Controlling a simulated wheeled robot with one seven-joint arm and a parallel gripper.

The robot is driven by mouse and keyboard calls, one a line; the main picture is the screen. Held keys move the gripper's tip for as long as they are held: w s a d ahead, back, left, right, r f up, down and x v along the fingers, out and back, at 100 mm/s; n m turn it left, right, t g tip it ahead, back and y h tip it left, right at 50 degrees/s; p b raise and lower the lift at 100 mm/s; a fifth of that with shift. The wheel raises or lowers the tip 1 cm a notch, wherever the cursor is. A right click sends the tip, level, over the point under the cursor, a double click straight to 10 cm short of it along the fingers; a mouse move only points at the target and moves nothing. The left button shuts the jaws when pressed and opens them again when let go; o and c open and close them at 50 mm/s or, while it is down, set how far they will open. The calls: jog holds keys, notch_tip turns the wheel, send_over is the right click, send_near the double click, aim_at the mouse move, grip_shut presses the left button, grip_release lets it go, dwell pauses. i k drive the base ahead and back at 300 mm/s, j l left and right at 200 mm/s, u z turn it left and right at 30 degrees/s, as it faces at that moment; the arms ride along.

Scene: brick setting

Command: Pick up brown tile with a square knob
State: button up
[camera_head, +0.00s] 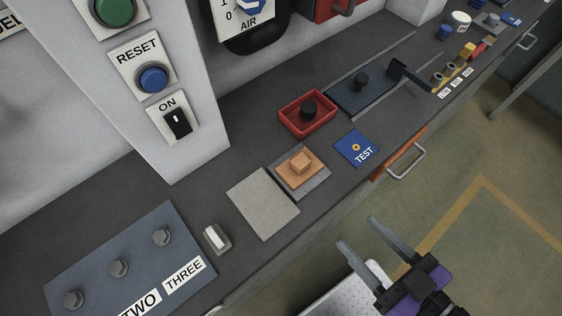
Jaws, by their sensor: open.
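The brown tile (289,180) with a square knob (300,162) lies on a grey square pad on the dark workbench. The knob stands up from the tile's middle. My gripper (358,236) is at the lower right, in front of the bench edge and apart from the tile. Its two grey fingers are spread open and point up and left, with nothing between them. Nothing hides the tile.
A bare grey plate (262,204) lies left of the tile. A red tray (321,130) with a black knobbed piece stands behind it, and a blue TEST plate (356,149) lies to its right. A white switch (216,238) and a blue-grey bolted panel (100,248) are further left. A drawer handle (408,164) juts from the bench front.

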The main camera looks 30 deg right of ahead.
aim_at(300, 167)
jog(key=k+l+u, duration=0.1)
jog(key=k, duration=0.3)
jog(key=k+l+u, duration=0.1)
jog(key=k+l, duration=0.15)
jog(key=k, duration=0.2)
